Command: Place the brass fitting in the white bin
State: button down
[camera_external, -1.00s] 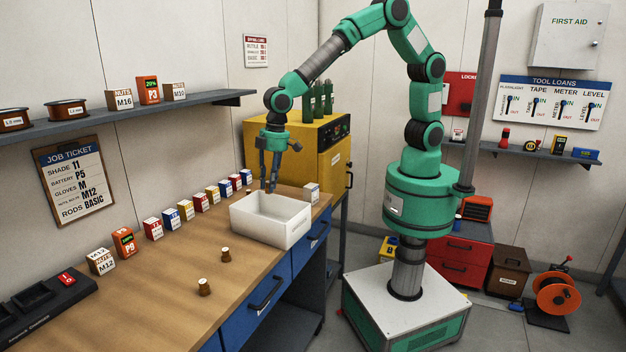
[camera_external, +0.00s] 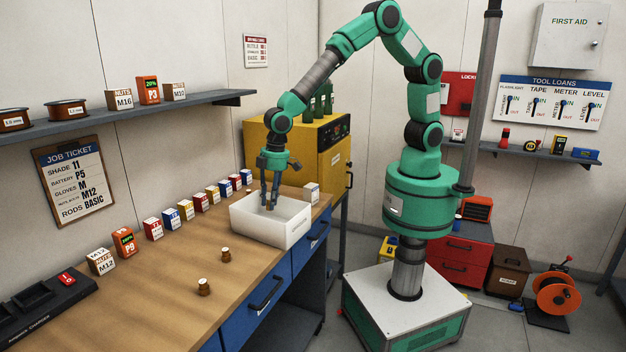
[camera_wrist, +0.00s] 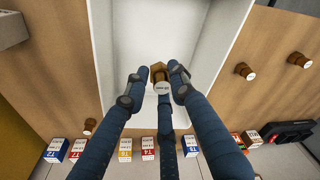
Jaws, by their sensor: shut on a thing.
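The white bin (camera_external: 262,233) stands upright on the wooden bench, open side up. My gripper (camera_external: 270,204) points down into its mouth. In the wrist view my gripper (camera_wrist: 158,84) has its three blue-grey fingers closed around the brass fitting (camera_wrist: 157,72), a small brass-coloured piece with a pale labelled end. The fitting is inside the bin's outline, above the pale floor of the bin (camera_wrist: 140,30). In the external view it is a small brown spot between the fingers. Its exact height above the floor cannot be told.
Two brown pieces with pale tops (camera_external: 225,255) (camera_external: 203,287) stand on the bench in front of the bin. A row of small labelled boxes (camera_external: 186,210) runs along the wall. The front middle bench is mostly clear.

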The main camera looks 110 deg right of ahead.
jog(key=shift+f, duration=2.2)
jog(key=shift+f+b, duration=0.4)
jog(key=shift+f, duration=1.5)
jog(key=shift+f, duration=0.15)
jog(key=c, duration=1.5)
grip_release()
jog(key=shift+o, duration=0.2)
jog(key=shift+r, duration=0.2)
notch_tip(320, 180, up, 12)
jog(key=s+p, duration=0.1)
jog(key=shift+s, duration=0.35)
